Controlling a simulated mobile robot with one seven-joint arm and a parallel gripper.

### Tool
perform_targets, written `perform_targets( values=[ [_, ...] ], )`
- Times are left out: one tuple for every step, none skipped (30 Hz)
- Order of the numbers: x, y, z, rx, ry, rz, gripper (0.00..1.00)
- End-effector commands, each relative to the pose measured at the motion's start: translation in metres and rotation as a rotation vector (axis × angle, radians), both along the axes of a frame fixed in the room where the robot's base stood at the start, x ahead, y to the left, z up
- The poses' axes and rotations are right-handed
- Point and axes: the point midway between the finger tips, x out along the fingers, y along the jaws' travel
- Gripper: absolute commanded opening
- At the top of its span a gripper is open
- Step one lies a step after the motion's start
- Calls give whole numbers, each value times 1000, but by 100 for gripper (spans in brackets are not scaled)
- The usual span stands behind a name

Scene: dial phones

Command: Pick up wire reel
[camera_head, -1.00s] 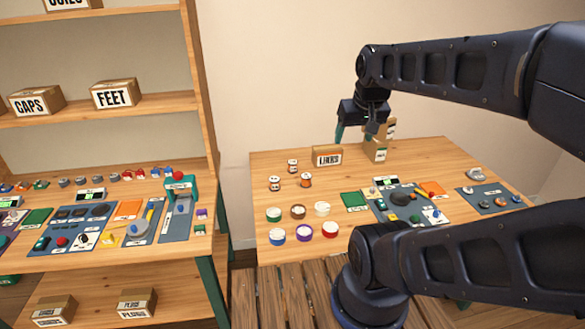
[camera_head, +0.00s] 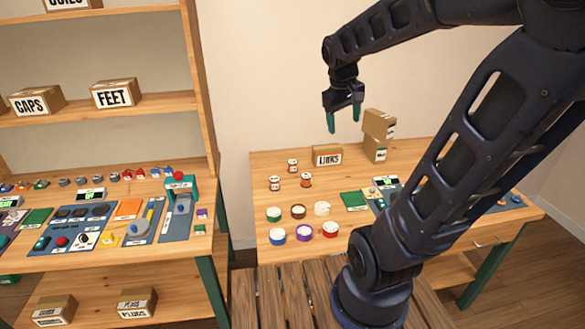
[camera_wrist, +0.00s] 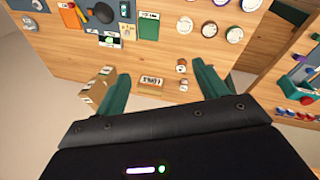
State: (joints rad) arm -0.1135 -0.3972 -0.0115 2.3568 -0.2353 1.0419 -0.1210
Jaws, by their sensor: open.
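Three small reels stand at the back left of the right-hand table (camera_head: 400,152): one at the back (camera_head: 292,166), one at the left (camera_head: 274,183), and an orange-brown one (camera_head: 305,180) at the right. Which of them is the wire reel I cannot tell. My gripper (camera_head: 343,118) is open and empty, its green fingers pointing down, high above the back of the table near the LINKS box. In the wrist view my gripper (camera_wrist: 160,72) shows both fingers apart, with small reels (camera_wrist: 182,68) near the right finger. None of the reels is touched.
The LINKS box (camera_head: 327,156) and stacked cartons (camera_head: 378,125) stand at the table's back. Several round tubs (camera_head: 298,211) sit in front of the reels. Blue mats with parts lie at the right, partly behind my arm. A loaded shelf unit (camera_head: 205,120) stands left.

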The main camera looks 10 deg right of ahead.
Motion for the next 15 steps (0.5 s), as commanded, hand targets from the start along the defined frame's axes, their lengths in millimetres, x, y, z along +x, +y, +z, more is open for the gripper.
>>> perform_targets(
  values=[
    [11, 1, -4, -23, 28, 26, 72],
    [18, 1, -5, -38, 40, 43, 72],
    [26, 2, -7, -57, 58, 64, 72],
    [33, 3, -10, -72, 72, 79, 72],
    [39, 3, -11, -86, 86, 95, 72],
    [48, 4, -14, -107, 105, 117, 72],
    [54, 5, -17, -122, 120, 133, 72],
    [61, 6, -19, -137, 132, 150, 72],
    [69, 7, -22, -157, 150, 171, 72],
    [76, 8, -25, -172, 164, 188, 72],
    [82, 9, -27, -186, 178, 204, 72],
    [91, 11, -31, -208, 195, 226, 72],
    [97, 12, -35, -222, 210, 242, 72],
    [104, 13, -38, -237, 224, 259, 72],
    [112, 15, -42, -257, 241, 281, 72]
  ],
)
